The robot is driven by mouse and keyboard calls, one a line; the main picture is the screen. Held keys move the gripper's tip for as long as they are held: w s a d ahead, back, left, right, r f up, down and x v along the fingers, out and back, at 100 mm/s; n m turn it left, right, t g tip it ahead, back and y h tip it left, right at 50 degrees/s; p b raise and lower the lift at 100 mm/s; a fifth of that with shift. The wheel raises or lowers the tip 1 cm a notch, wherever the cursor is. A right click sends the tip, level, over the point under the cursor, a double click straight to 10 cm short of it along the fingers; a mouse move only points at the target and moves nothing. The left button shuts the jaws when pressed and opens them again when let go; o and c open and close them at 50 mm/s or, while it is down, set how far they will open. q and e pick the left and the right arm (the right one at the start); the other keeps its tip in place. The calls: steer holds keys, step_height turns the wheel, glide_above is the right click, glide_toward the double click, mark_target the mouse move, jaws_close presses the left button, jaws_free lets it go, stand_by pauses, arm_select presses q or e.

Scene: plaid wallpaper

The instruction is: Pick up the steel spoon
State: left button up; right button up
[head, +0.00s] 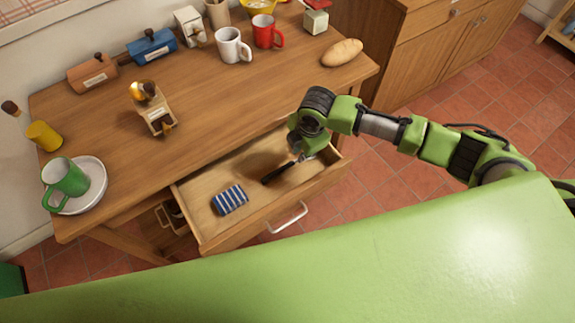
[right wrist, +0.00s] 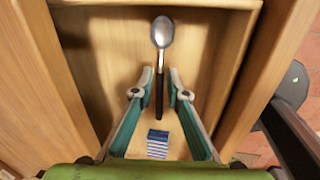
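The steel spoon (head: 276,173) lies in the open drawer (head: 206,226), its black handle pointing left and its steel bowl partly hidden by my right gripper (head: 298,152). In the right wrist view the whole spoon (right wrist: 162,34) shows, bowl at the top and black handle running down between the fingers. My right gripper (right wrist: 160,75) is open, one fingertip on each side of the upper handle, with a visible gap on both sides. I cannot tell how far the fingertips are above the drawer floor. My left gripper is not in view.
A blue-and-white striped item (head: 230,200) lies in the drawer near the handle's end; it also shows in the right wrist view (right wrist: 158,145). The drawer walls stand close around my right gripper. Mugs, a bread roll (head: 342,52) and several other things stand on the tabletop (head: 220,110).

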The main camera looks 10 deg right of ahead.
mark_target(290, 165)
steer(key=f, duration=0.4)
steer(key=shift+w+a+f, duration=0.1)
steer(key=shift+w+f, duration=0.3)
jaws_close()
steer(key=shift+r, duration=0.1)
